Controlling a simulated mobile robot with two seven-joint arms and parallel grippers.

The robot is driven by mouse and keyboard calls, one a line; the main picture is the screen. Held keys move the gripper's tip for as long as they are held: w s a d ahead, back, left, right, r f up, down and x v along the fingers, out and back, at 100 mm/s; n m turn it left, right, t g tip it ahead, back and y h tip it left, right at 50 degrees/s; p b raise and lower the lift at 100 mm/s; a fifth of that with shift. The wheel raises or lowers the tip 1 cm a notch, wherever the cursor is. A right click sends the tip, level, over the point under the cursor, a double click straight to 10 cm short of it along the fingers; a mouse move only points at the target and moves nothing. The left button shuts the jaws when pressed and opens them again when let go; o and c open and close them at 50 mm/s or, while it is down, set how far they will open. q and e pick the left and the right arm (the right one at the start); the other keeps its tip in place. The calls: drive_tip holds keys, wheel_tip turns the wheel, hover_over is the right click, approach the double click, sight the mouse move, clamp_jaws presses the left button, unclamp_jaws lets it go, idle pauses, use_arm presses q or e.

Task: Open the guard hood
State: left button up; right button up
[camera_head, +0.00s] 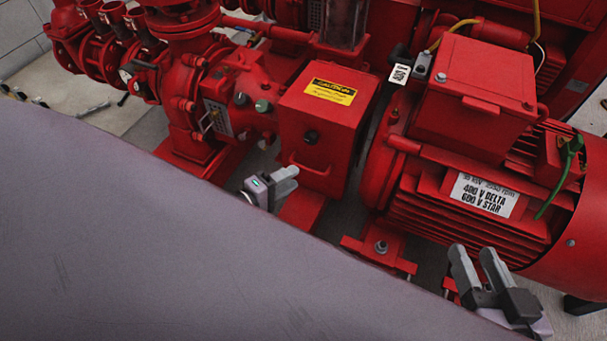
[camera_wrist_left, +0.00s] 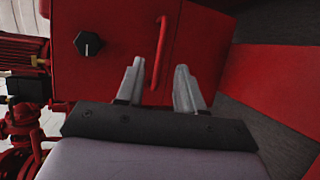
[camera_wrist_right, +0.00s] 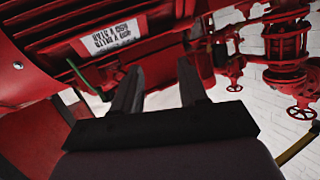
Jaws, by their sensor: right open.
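The guard hood (camera_head: 318,112) is a red box with a yellow caution label, between the pump and the motor. It looks closed. A red bar handle (camera_head: 309,171) is low on its front, and a black knob (camera_head: 310,137) is above it. My left gripper (camera_head: 291,178) is just in front of the hood near the handle. In the left wrist view the hood (camera_wrist_left: 200,40) fills the top, and the handle (camera_wrist_left: 160,52) lies ahead between the open, empty fingers (camera_wrist_left: 160,75). My right gripper (camera_head: 474,250) is open and empty in front of the motor; it also shows in the right wrist view (camera_wrist_right: 162,85).
The red motor (camera_head: 470,150) stands right of the hood, with a green cable (camera_head: 562,180) at its side. The red pump (camera_head: 215,95) and pipes stand left. A grey surface (camera_head: 120,230) covers the lower left of the head view.

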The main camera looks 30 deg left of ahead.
sight(306, 170)
use_arm(q)
drive_tip(key=shift+b+x, duration=1.05)
drive_tip(key=shift+x, duration=1.5)
use_arm(e)
drive_tip(key=shift+s+d+r+n+t, duration=0.1)
drive_tip(key=shift+s+d+n+t, duration=0.05)
drive_tip(key=shift+d+n+t, duration=0.15)
drive_tip(key=shift+s+d+n+t, duration=0.1)
drive_tip(key=shift+s+d+t, duration=0.1)
drive_tip(key=shift+d, duration=0.2)
use_arm(q)
clamp_jaws()
